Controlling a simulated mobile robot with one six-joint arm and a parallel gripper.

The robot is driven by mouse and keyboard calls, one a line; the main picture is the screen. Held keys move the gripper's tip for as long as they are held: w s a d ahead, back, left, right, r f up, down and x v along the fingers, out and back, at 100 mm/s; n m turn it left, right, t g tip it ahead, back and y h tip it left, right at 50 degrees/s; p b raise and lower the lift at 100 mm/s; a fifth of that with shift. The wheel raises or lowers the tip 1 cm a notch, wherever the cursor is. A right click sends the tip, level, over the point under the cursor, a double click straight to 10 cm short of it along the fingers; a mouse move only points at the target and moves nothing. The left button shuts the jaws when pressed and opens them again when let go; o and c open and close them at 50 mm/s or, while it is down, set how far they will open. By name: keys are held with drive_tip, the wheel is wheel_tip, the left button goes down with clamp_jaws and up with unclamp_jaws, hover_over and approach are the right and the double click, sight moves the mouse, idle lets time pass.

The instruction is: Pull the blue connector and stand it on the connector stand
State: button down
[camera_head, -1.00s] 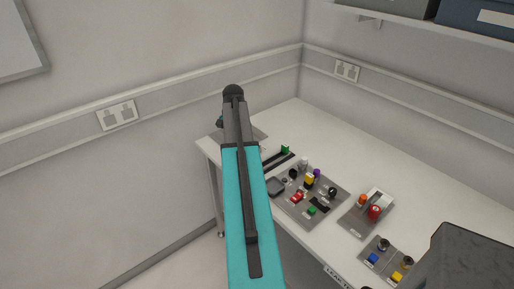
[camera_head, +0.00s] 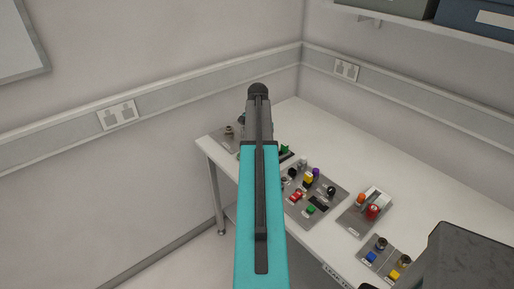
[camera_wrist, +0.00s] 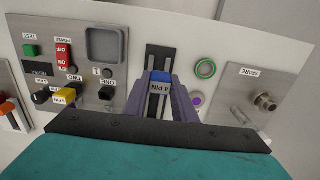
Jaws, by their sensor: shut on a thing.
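In the wrist view my gripper (camera_wrist: 162,82) is shut on a blue block with a "4 PIN" label (camera_wrist: 160,76), which I take to be the blue connector. The block shows between the two purple-grey fingers, over a dark slotted strip (camera_wrist: 156,58). Whether it touches anything below cannot be told. In the head view my arm hides the gripper and what it holds. A plate marked "SPARE" (camera_wrist: 240,84) with a metal round socket (camera_wrist: 265,102) lies to the right in the wrist view. I cannot tell which thing is the connector stand.
A control panel (camera_head: 328,184) with several coloured buttons and knobs lies on the white table (camera_head: 345,145). A plate with a red knob (camera_head: 372,211) and one with blue and yellow parts (camera_head: 371,257) are to the right. The back of the table is clear.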

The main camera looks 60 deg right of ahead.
drive_tip(key=shift+s+f+b, duration=0.1)
drive_tip(key=shift+f+b, duration=1.25)
drive_tip(key=shift+f, duration=2)
drive_tip(key=c, duration=1.4)
unclamp_jaws()
drive_tip(key=shift+r, duration=0.1)
drive_tip(key=shift+r+b, duration=1.7)
drive_tip(key=shift+r, duration=5.1)
